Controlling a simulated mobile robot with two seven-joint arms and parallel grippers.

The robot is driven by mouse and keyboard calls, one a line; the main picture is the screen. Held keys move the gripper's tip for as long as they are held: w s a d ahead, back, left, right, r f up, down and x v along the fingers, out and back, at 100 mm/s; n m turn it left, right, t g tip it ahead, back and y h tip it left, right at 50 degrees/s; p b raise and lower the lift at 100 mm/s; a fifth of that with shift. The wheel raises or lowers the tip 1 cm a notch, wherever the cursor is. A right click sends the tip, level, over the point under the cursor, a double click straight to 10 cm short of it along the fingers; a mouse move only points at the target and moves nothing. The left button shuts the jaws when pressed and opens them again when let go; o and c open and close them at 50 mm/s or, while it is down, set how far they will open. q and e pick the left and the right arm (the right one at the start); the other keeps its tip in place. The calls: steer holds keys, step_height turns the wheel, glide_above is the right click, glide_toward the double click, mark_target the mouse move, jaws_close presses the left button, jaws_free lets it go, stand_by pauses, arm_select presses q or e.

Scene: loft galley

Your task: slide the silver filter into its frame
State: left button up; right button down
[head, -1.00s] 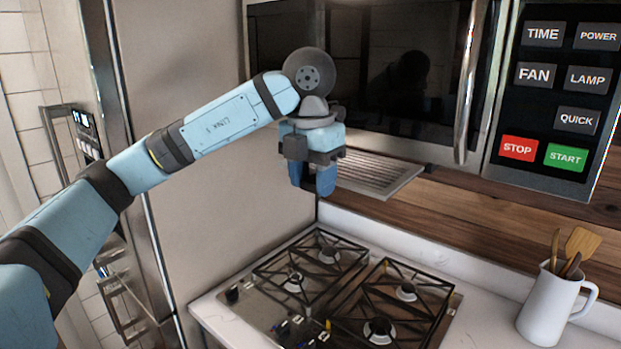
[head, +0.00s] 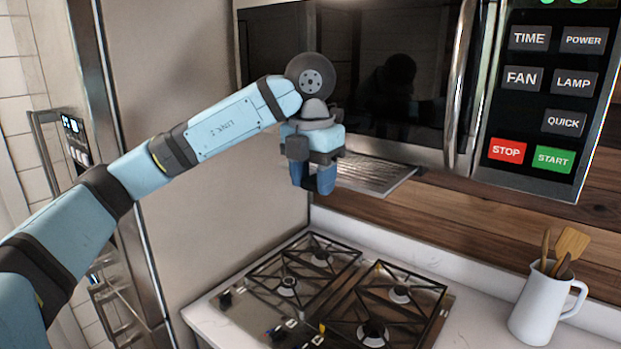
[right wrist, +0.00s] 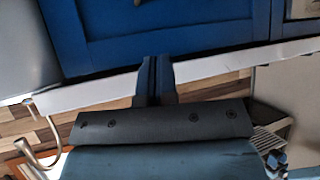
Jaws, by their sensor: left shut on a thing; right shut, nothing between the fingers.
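The silver filter (head: 378,178) is a flat, ribbed panel just below the microwave's lower front edge in the head view. Its left part is hidden behind my left gripper (head: 314,186), which is shut on it at that side. The contact itself is hidden by the fingers. The frame under the microwave is not visible, so I cannot tell how far the filter sits in it. My right gripper (right wrist: 154,78) is shut and empty in the right wrist view, in front of a blue cabinet door.
The microwave (head: 390,75) hangs above the filter, with a vertical handle (head: 460,85) and button panel. Below are the gas hob (head: 340,295) and a white jug (head: 540,305) of wooden utensils. A tall panel (head: 205,150) stands left. The space between filter and hob is open.

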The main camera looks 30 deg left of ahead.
arm_select(q)
steer(key=shift+w+d+p, duration=0.2)
steer(key=shift+w+p, duration=0.15)
steer(key=shift+w, duration=2.1)
steer(key=o, duration=1.1)
steer(key=shift+c, duration=0.2)
step_height(320, 180, up, 14)
steer(key=shift+s, duration=0.3)
steer(key=shift+f, duration=0.1)
